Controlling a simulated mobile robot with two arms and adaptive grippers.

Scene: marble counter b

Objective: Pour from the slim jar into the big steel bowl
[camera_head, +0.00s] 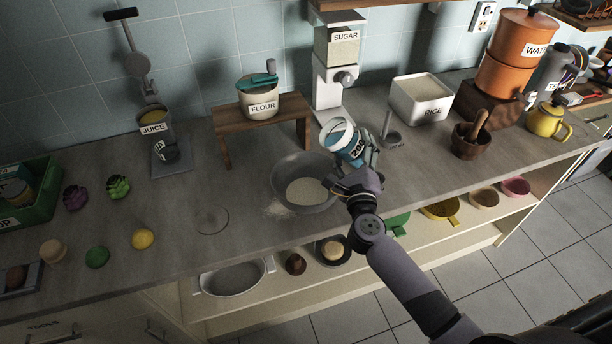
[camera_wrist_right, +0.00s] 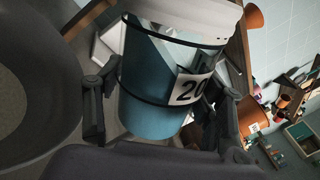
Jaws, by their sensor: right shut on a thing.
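The slim jar (camera_head: 346,143) is blue with a white rim and a label that starts with "20". My right gripper (camera_head: 362,166) is shut around it, with one finger on each side in the right wrist view (camera_wrist_right: 150,118). The jar is tilted, its mouth toward the upper left, near the right rear rim of the bowl. No stream from it shows. The big steel bowl (camera_head: 289,167) stands upright on the counter, with a pale, powdery layer on its floor; its side shows at the left of the wrist view (camera_wrist_right: 68,75). My left gripper is not in view.
Pale powder (camera_head: 277,209) lies on the counter by the bowl's front left. A sugar dispenser (camera_head: 334,85), a wooden stand (camera_head: 225,128) with a flour tub (camera_head: 262,104), and a rice bin (camera_head: 420,99) stand behind. A clear round disc (camera_head: 212,221) lies on the left.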

